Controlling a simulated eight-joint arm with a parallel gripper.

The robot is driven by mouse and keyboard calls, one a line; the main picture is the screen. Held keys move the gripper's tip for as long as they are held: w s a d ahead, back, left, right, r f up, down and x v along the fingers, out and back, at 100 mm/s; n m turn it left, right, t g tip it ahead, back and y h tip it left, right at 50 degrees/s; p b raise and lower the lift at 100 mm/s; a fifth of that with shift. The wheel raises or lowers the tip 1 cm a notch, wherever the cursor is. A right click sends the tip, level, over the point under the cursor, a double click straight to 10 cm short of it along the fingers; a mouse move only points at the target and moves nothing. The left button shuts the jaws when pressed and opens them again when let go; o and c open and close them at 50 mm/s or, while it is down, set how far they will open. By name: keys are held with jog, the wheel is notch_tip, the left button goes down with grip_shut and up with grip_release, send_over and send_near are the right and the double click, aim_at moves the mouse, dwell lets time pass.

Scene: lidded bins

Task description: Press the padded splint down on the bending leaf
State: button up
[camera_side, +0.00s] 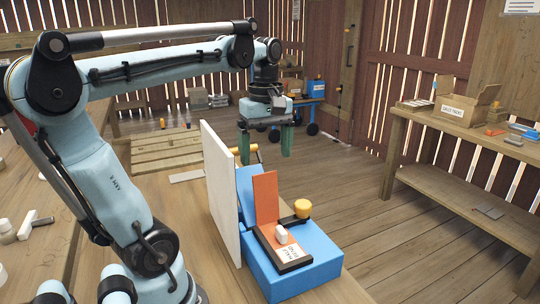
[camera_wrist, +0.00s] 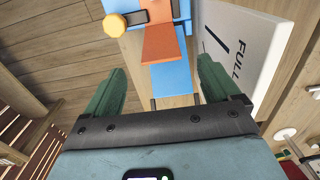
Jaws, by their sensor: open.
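The blue bending fixture (camera_side: 318,262) sits on the bench near its right edge. An orange strip, apparently the padded splint (camera_side: 265,198), lies partly on it and bends upward; it also shows in the wrist view (camera_wrist: 163,42). The blue plate behind it, apparently the bending leaf (camera_side: 245,184), slants upward and extends past the strip in the wrist view (camera_wrist: 173,84). My gripper (camera_side: 266,158) is open and empty, above and beyond the fixture, with green fingers (camera_wrist: 162,65) apart.
A white upright panel (camera_side: 222,190) marked "FULL" stands close along the fixture's left side. A black lever with a yellow knob (camera_side: 302,208) sticks out at its right. A shelf bench (camera_side: 465,135) with a cardboard box (camera_side: 465,105) stands at right. Air above the fixture is clear.

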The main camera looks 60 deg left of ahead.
aim_at(266, 192)
notch_tip(266, 192, down, 12)
jog(key=shift+r, duration=0.25)
dwell(0.3)
jog(key=c, duration=1.5)
jog(key=shift+o, duration=0.2)
jog(key=shift+a+f+h, duration=0.25)
jog(key=shift+a+h, duration=0.7)
jog(key=shift+h, duration=0.45)
jog(key=o, duration=1.5)
jog(key=shift+c, duration=0.2)
